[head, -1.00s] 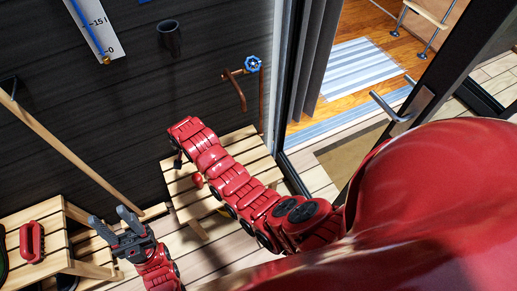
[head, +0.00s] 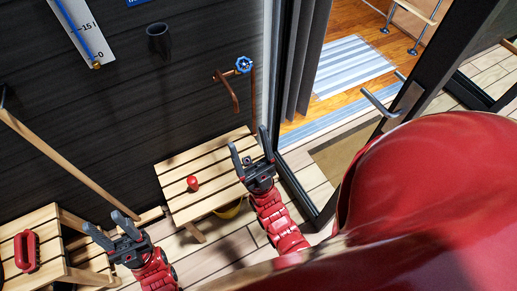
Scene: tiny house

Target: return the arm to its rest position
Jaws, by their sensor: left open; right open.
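My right gripper (head: 250,158) is open and empty, fingers pointing up the picture, over the right end of the slatted wooden bench (head: 188,201). Its red arm comes up from the bottom of the head view. My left gripper (head: 110,230) is open and empty at the lower left, beside the wooden steps. Neither gripper is seen touching anything.
A small red object (head: 192,183) sits on the bench, with a yellow item (head: 230,210) below it. A blue-handled tap (head: 244,65) is on the dark wall. A red-handled item (head: 30,246) lies on the wooden steps (head: 38,218). A glass door (head: 395,105) stands open at right.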

